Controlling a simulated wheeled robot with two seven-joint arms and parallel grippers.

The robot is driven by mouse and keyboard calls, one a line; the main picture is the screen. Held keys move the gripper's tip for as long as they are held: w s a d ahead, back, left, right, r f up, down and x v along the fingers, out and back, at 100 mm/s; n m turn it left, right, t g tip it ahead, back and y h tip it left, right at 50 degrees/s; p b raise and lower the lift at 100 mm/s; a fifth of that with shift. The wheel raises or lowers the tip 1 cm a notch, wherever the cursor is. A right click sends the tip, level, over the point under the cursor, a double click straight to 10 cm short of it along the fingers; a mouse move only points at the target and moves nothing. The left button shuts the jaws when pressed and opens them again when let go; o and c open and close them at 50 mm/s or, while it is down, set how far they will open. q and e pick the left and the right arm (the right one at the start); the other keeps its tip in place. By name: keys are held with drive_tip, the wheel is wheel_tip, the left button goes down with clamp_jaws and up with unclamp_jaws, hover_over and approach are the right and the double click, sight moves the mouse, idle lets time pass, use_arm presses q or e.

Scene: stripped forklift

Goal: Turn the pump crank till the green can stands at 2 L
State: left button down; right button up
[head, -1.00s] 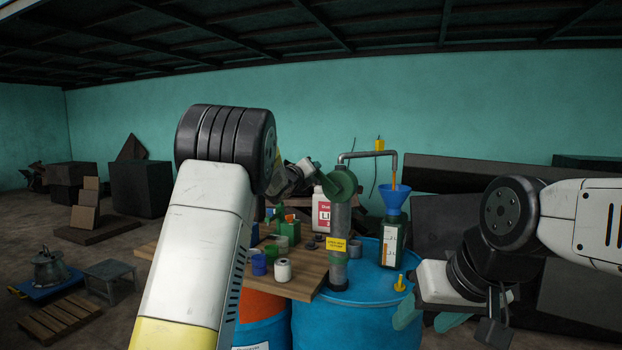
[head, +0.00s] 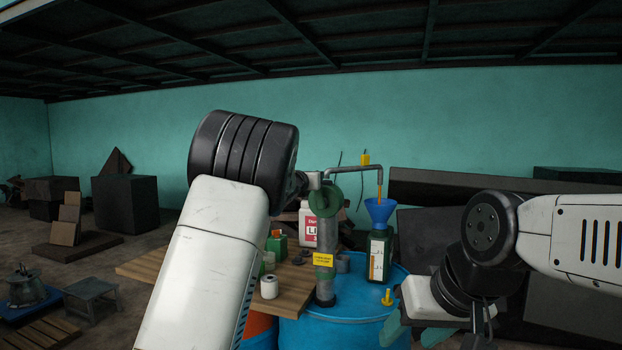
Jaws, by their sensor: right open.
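The green can (head: 379,258) stands upright on the blue drum, with a blue funnel (head: 380,210) in its top. An upright strip on its front shows white and orange, too small to read as a level. The grey pump (head: 326,240) rises from the drum, and its spout (head: 358,169) bends down over the funnel. An orange stream (head: 380,191) falls from it. My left gripper (head: 314,181) is at the green pump head (head: 326,198); its fingers and the crank are mostly hidden. My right gripper (head: 414,334) is open and empty, right of the drum.
The blue drum (head: 335,330) carries a small yellow piece (head: 387,298). A wooden board (head: 291,292) left of the pump holds a white bottle (head: 305,225), a small green can (head: 277,246) and a white jar (head: 269,287). Dark panels (head: 430,240) stand behind on the right.

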use_arm(q)
drive_tip(key=shift+d+f, duration=0.15)
drive_tip(key=shift+d, duration=0.1)
drive_tip(key=c, duration=1.1)
unclamp_jaws()
drive_tip(key=shift+s, duration=0.1)
drive_tip(key=shift+s+a, duration=0.15)
drive_tip(key=shift+s, duration=0.1)
drive_tip(key=v, duration=0.7)
drive_tip(key=shift+s, duration=0.1)
